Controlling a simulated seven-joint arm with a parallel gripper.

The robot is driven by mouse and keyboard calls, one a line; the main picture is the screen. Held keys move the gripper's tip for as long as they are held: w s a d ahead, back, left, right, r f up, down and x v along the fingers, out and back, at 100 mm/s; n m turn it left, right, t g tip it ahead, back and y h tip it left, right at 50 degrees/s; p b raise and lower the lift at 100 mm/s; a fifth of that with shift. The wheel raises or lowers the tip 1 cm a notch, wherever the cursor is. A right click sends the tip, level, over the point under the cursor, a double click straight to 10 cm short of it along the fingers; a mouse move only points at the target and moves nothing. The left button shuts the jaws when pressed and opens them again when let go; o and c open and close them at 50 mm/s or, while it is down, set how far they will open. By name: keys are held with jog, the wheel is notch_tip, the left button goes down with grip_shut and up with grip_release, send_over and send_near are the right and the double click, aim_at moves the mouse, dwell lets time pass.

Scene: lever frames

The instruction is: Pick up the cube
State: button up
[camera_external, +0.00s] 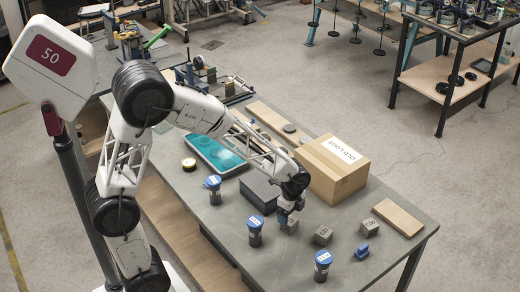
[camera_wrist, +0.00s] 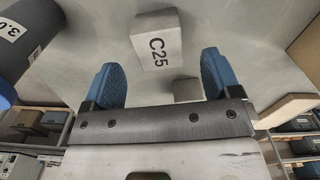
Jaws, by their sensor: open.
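Several small grey cubes stand on the workbench (camera_external: 290,262). One cube (camera_external: 290,226) is directly by my gripper (camera_external: 286,214), partly covered by it; I cannot tell whether they touch. A second cube (camera_external: 323,235) is a little to the right, and a third cube (camera_external: 368,228) is further right. In the wrist view, a cube marked C25 (camera_wrist: 157,42) lies ahead, between the lines of the two blue fingers of my gripper (camera_wrist: 160,68). Another grey block (camera_wrist: 188,89) shows partly behind the gripper's bar. My gripper is open, with nothing held.
A cardboard box (camera_external: 333,168) stands behind the gripper. A blue piece (camera_external: 361,252) and a wooden board (camera_external: 398,217) lie at the right. A dark block (camera_external: 260,190) is left of the gripper.

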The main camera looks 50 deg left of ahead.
aim_at(290, 220)
jog(key=shift+f, duration=0.5)
jog(key=shift+f, duration=2.6)
jog(key=c, duration=1.2)
jog(key=shift+o, duration=0.2)
jog(key=shift+r, duration=5.05)
